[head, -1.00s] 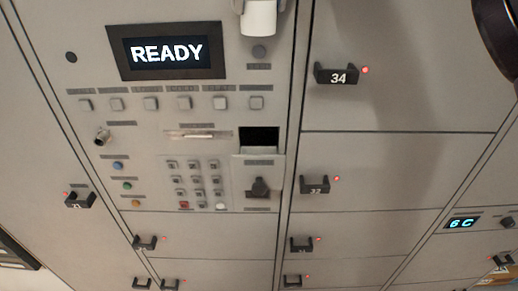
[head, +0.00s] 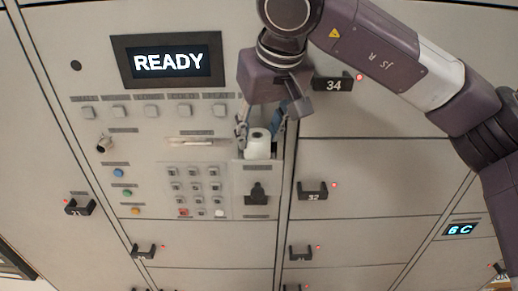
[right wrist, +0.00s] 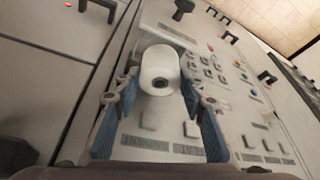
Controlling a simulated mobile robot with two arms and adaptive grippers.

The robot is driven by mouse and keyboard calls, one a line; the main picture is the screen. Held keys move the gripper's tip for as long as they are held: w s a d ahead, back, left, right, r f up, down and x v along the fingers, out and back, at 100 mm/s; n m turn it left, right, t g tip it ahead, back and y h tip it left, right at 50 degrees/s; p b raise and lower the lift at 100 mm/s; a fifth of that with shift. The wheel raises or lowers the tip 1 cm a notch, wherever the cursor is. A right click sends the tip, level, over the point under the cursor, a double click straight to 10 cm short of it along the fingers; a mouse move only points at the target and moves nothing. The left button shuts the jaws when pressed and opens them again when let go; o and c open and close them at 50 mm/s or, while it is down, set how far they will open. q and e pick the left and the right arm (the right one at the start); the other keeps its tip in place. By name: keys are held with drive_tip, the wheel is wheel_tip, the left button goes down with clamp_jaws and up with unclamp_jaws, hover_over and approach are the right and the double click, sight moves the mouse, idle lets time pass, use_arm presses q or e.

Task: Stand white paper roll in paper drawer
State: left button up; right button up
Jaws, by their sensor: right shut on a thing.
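The white paper roll (head: 258,145) is upright, at the opening of the paper drawer (head: 257,163) in the control panel. My right gripper (head: 260,129) comes down from above and is shut on the roll. In the right wrist view, the roll (right wrist: 160,70) sits between the two blue-padded fingers (right wrist: 160,88), with its round end and dark core hole showing. The roll and the fingers hide most of the drawer opening, so I cannot tell whether the roll touches the drawer's floor. My left gripper is not in view.
A READY display (head: 168,62) is at the upper left. A keypad (head: 195,190) is left of the drawer and a dark knob (head: 257,192) is below it. Locker handles 34 (head: 333,84) and 32 (head: 313,190) stick out on the right, handle 34 close to my right gripper.

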sight(259, 154)
drive_tip(key=shift+w+f, duration=0.1)
drive_tip(key=shift+f, duration=0.65)
wheel_tip(259, 154, down, 4)
drive_tip(key=shift+r+p, duration=0.2)
drive_tip(key=shift+p, duration=0.4)
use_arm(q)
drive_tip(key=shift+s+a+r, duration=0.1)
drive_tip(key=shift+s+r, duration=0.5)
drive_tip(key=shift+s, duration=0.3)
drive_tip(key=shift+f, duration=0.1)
use_arm(e)
drive_tip(key=shift+f, duration=0.1)
drive_tip(key=o, duration=1)
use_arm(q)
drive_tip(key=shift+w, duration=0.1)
